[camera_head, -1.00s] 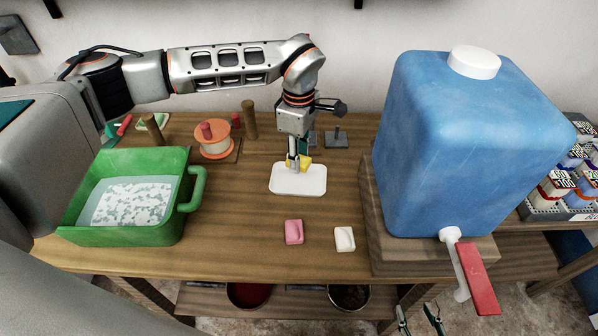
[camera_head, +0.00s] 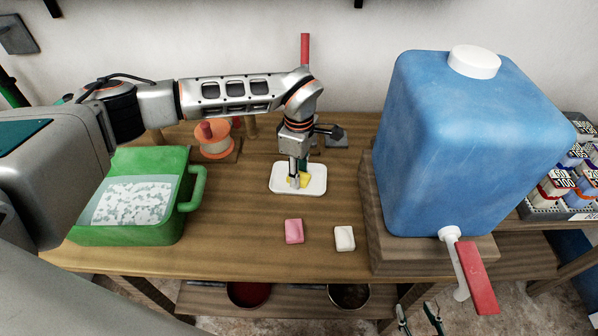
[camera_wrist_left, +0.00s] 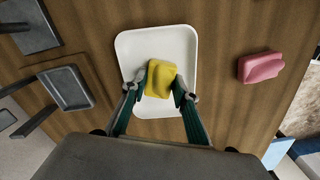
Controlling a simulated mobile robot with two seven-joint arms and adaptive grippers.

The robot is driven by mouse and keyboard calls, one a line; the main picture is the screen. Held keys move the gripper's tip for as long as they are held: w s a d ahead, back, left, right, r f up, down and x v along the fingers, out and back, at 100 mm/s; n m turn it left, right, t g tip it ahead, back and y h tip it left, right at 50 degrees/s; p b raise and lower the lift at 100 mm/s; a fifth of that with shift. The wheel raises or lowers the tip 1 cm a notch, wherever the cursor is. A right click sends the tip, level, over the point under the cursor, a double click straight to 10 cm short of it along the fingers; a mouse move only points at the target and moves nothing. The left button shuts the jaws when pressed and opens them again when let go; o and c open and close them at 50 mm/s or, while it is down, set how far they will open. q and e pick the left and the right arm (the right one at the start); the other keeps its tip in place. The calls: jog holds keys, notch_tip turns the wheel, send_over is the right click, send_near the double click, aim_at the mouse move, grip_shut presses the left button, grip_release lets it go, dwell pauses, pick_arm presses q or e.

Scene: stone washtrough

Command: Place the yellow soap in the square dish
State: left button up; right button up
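The yellow soap (camera_head: 302,180) is between the fingers of my left gripper (camera_head: 298,181), over the middle of a white dish (camera_head: 316,187) with four sides and rounded corners. In the left wrist view, the fingers of the left gripper (camera_wrist_left: 161,92) press on both sides of the yellow soap (camera_wrist_left: 160,79), inside the outline of the white dish (camera_wrist_left: 133,47). I cannot tell whether the soap touches the dish floor. My right gripper (camera_head: 419,319) shows only its fingertips at the bottom edge, spread apart and empty.
A pink soap (camera_head: 294,231) and a white soap (camera_head: 344,238) lie in front of the dish. A green basin (camera_head: 128,236) stands left, a big blue container (camera_head: 470,150) right.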

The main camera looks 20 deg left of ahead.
pick_arm(q)
jog(key=o, duration=0.3)
jog(key=shift+r, duration=0.1)
notch_tip(320, 180, up, 12)
jog(key=shift+r, duration=0.1)
dwell(0.4)
dwell(0.4)
